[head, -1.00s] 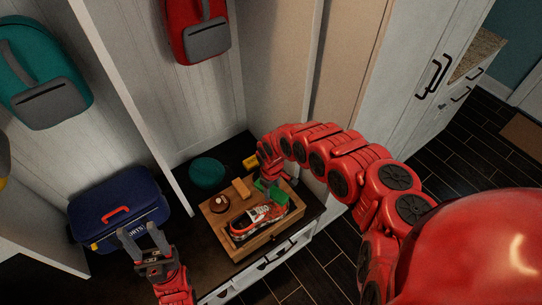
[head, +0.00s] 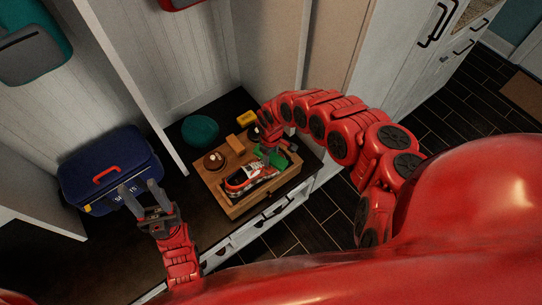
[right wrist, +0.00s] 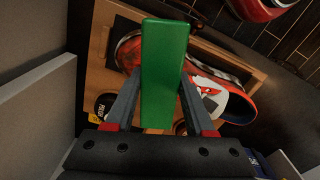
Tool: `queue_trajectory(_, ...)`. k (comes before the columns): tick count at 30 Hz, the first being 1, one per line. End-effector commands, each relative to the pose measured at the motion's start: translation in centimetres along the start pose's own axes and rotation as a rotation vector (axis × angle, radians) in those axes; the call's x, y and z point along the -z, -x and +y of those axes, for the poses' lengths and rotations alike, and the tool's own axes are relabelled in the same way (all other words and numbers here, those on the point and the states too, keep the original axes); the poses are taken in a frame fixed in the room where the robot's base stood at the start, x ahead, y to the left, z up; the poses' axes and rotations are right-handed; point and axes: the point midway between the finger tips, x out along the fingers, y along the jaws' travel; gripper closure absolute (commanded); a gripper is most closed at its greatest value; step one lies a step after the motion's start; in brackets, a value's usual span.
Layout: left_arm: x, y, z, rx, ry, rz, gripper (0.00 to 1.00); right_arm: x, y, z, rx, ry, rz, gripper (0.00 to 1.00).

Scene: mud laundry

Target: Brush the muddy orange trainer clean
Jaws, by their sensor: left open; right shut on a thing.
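The orange-red and white trainer (head: 240,184) lies on its sole in a wooden tray (head: 236,210) on the dark bench. It also shows in the right wrist view (right wrist: 237,105), partly hidden behind a green brush (right wrist: 165,50). My right gripper (head: 268,146) is shut on the green brush and holds it over the far right part of the trainer. I cannot tell whether the brush touches the trainer, and mud on it is too small to make out. My left gripper (head: 139,188) is open and empty in front of the blue bag.
A round dark tin (head: 214,160) and a tan block (head: 235,144) sit at the tray's back. The blue bag (head: 108,172) stands at left. A white partition (head: 135,95) rises between bag and tray.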

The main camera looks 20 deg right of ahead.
Motion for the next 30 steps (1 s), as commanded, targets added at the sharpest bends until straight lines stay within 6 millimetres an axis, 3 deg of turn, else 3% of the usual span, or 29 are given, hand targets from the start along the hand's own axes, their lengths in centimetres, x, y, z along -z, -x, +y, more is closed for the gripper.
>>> queue_trajectory(8, 0.0, 0.1, 0.0, 0.0, 0.0, 0.0, 0.5, -0.3, -0.4, -0.5, 0.009, 0.002, -0.009, 1.0)
queue_trajectory(19, 0.2, -1.0, -0.1, 0.0, 0.0, 0.0, 0.5, -0.3, 0.9, -0.4, 0.008, 0.002, -0.008, 1.0)
queue_trajectory(30, 0.2, -1.0, -0.1, 0.0, 0.0, 0.0, 0.5, -0.3, 0.9, -0.3, 0.006, 0.001, -0.007, 1.0)
